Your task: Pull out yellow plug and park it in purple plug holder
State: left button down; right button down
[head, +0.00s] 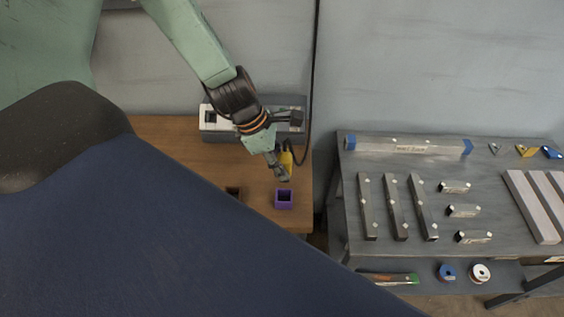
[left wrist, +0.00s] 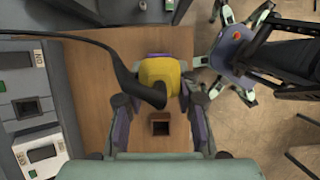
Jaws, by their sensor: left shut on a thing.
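My left gripper (head: 284,176) is shut on the yellow plug (head: 287,160), which shows just behind the fingers in the head view. The left wrist view shows the yellow plug (left wrist: 160,74) between the fingers of the left gripper (left wrist: 160,100), with its black cable bending off to the left. The plug appears held above the wooden table. The purple plug holder (head: 283,199), a square open box, stands on the table just below the gripper in the head view and looks empty. In the left wrist view it seems mostly hidden behind the plug. My right gripper is in neither view.
A dark brown square holder (head: 233,191) stands left of the purple one; it also shows in the left wrist view (left wrist: 160,124). A grey and white socket unit (head: 215,119) stands at the wall. A grey table (head: 350,200) with metal bars is to the right, across a gap.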

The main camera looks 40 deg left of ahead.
pick_arm(q)
jog(key=shift+w, duration=0.1)
jog(key=shift+a+f, duration=0.15)
jog(key=shift+f, duration=0.2)
jog(key=shift+f+b, duration=0.3)
jog(key=shift+b, duration=0.2)
notch_tip(320, 180, down, 3)
jog(key=b, duration=0.2)
jog(key=shift+r+b, duration=0.2)
jog(key=shift+b, duration=0.15)
jog(key=shift+f+b, duration=0.95)
jog(key=shift+f, duration=0.15)
jog(key=shift+r, duration=0.15)
